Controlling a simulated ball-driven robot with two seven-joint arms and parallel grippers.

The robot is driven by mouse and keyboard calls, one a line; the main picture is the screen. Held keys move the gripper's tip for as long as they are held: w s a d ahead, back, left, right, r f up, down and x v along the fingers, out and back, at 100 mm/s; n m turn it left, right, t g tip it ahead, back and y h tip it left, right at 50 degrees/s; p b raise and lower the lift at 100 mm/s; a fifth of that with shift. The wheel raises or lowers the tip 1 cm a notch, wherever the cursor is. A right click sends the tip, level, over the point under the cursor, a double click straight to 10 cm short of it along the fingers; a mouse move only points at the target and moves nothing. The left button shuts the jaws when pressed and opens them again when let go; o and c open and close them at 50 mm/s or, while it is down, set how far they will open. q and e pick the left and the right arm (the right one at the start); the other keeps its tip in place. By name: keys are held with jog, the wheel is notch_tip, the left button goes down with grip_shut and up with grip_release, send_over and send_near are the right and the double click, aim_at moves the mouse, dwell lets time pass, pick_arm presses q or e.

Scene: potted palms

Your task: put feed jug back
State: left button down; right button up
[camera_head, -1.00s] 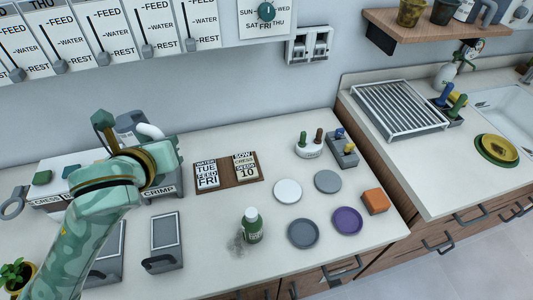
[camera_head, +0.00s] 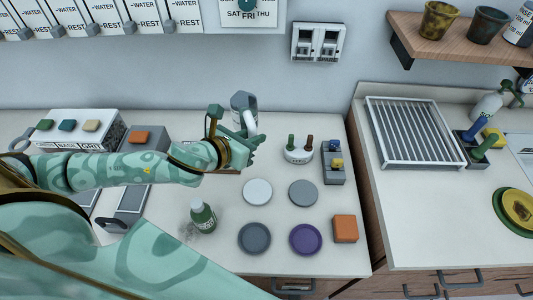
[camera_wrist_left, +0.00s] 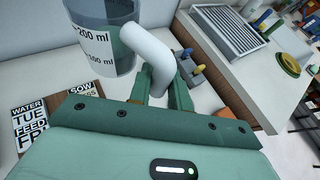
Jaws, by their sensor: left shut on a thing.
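The feed jug (camera_head: 240,104) is a grey measuring jug with a pale handle, held above the back of the counter in the head view. In the left wrist view the jug (camera_wrist_left: 97,25) shows "200 ml" and "100 ml" marks, with its thick white handle (camera_wrist_left: 150,50) between the fingers. My left gripper (camera_head: 248,140) is shut on that handle. The jug's base appears clear of the counter in the wrist view, though the height is hard to judge. My right gripper is not in view.
A drying rack (camera_head: 415,130) stands right. A wooden shelf (camera_head: 455,52) with pots (camera_head: 440,20) hangs upper right.

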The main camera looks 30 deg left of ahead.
pick_arm(q)
jog(key=s+f+m+g+h, duration=0.1)
jog(key=s+f+m+h, duration=0.3)
jog(key=f, duration=0.3)
jog(key=b, duration=0.5)
send_over(262, 168)
jog(key=s, duration=0.1)
notch_tip(262, 168, down, 9)
jog(key=shift+s+r, duration=0.1)
jog(key=shift+w+f, duration=0.35)
jog(key=shift+w, duration=0.05)
jog(key=shift+w+f+b, duration=0.2)
jog(key=shift+f+b, duration=0.1)
notch_tip(262, 168, down, 4)
jog(key=shift+w+r+b, duration=0.15)
jog(key=shift+r+b, duration=0.05)
jog(key=shift+b, duration=0.9)
jog(key=shift+r, duration=0.15)
jog(key=c, duration=1.6)
grip_release()
jog(key=shift+f, duration=0.2)
jog(key=shift+c, duration=0.2)
jog(key=o, duration=0.3)
jog(key=shift+o, duration=0.2)
